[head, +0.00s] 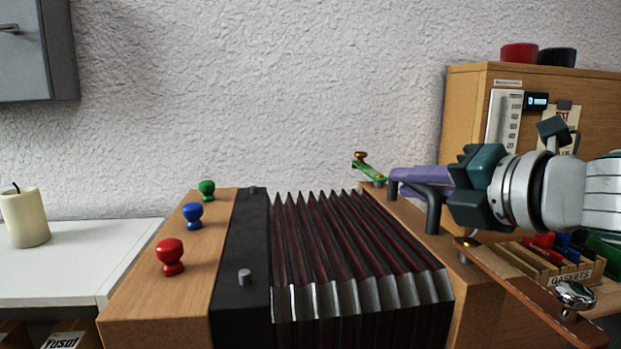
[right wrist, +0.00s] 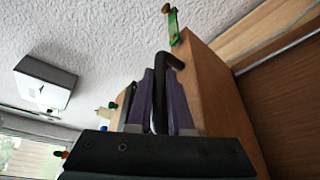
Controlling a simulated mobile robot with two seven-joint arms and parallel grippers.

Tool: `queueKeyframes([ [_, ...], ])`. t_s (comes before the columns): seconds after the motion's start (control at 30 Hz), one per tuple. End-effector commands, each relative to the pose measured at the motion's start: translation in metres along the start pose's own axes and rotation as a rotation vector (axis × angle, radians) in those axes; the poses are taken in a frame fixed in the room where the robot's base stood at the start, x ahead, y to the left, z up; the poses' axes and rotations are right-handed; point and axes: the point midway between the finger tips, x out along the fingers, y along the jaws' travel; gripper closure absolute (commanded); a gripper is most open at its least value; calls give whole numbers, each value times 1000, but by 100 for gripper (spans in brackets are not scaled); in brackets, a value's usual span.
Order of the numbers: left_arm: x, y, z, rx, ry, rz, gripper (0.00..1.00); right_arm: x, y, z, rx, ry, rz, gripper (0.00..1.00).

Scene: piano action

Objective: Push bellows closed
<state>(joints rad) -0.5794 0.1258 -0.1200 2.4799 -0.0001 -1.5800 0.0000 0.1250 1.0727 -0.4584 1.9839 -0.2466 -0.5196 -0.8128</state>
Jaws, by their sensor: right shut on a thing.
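The bellows (head: 345,245) stand open in the middle of the head view, with dark red pleats spread apart. A black end frame (head: 240,255) and a wooden block (head: 180,250) with red, blue and green knobs are at their left. A wooden end block (head: 475,305) is at their right. My right gripper (head: 397,178) has purple fingers shut on the black bent handle (head: 432,208) on that right block. In the right wrist view, the handle (right wrist: 172,62) passes between the fingers (right wrist: 160,105). My left gripper is not in view.
A green lever (head: 370,171) stands at the right block's back, and a wooden crank arm (head: 525,290) juts out at its front. A gaskets rack (head: 555,270) and a wooden cabinet (head: 465,110) are at the right. A candle (head: 25,218) stands on a white surface (head: 80,262) at the left.

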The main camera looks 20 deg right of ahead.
Motion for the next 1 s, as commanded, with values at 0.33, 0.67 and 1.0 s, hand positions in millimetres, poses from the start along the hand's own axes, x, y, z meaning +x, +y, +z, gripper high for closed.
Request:
queueKeyframes([
  [0.33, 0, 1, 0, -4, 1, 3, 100, 0, 0, 0, 0, 0, -1, 100],
  [0.67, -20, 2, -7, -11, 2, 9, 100, 10, 24, -24, 11, 1, 1, 100],
  [1.0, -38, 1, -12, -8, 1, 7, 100, 29, 56, -76, 5, 4, 2, 100],
])
